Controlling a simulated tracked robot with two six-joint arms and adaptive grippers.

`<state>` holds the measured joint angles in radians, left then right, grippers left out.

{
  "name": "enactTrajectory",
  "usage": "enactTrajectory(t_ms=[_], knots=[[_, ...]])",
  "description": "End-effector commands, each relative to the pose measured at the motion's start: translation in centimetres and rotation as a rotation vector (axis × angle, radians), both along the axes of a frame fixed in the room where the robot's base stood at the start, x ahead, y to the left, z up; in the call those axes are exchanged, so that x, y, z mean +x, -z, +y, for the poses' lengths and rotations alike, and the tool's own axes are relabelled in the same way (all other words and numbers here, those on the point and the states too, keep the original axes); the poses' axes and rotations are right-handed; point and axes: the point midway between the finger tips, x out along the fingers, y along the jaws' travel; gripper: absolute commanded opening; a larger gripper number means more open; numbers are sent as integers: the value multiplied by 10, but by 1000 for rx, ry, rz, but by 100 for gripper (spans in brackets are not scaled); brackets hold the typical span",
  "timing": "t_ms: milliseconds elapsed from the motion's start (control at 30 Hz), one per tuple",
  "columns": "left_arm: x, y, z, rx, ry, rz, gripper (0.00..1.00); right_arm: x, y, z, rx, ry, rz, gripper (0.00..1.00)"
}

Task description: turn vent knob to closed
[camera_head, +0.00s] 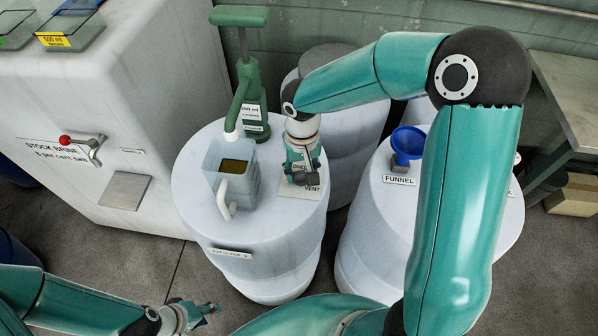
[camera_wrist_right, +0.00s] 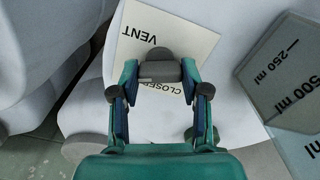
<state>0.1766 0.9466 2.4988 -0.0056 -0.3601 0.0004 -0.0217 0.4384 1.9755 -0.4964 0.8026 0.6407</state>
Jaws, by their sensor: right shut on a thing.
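The dark grey vent knob (camera_wrist_right: 160,67) sits on a white card marked VENT and CLOSED (camera_wrist_right: 188,45), seen in the right wrist view. In the head view this card (camera_head: 312,198) lies on top of a white drum. My right gripper (camera_head: 303,172) reaches down over the card and is shut on the knob, one finger on each side; its fingers also show in the right wrist view (camera_wrist_right: 159,84). The word CLOSED is partly covered beside the knob. Which way the knob points is unclear. My left gripper (camera_head: 206,309) is low at the left, away from the drum.
A jug of dark liquid (camera_head: 232,178) stands left of the card, with a green hand pump (camera_head: 250,90) behind. A blue funnel (camera_head: 408,143) sits on the drum to the right. A white tank (camera_head: 125,95) with a red-tipped lever stands at left.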

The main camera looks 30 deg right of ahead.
Motion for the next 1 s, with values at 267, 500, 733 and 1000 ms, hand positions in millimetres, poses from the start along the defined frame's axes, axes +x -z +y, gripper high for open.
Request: enactTrajectory(t_ms=[267, 500, 733, 1000], knots=[[0, 8, 0, 0, 0, 0, 40, 3, -1, 0, 2, -260, -12, 11], [0, 10, 0, 0, 0, 0, 40, 3, -1, 0, 0, -488, -12, 11], [0, 10, 0, 0, 0, 0, 40, 3, -2, 0, -1, -706, -13, 11], [0, 9, 0, 0, 0, 0, 40, 4, -3, 0, -2, -946, -14, 11]])
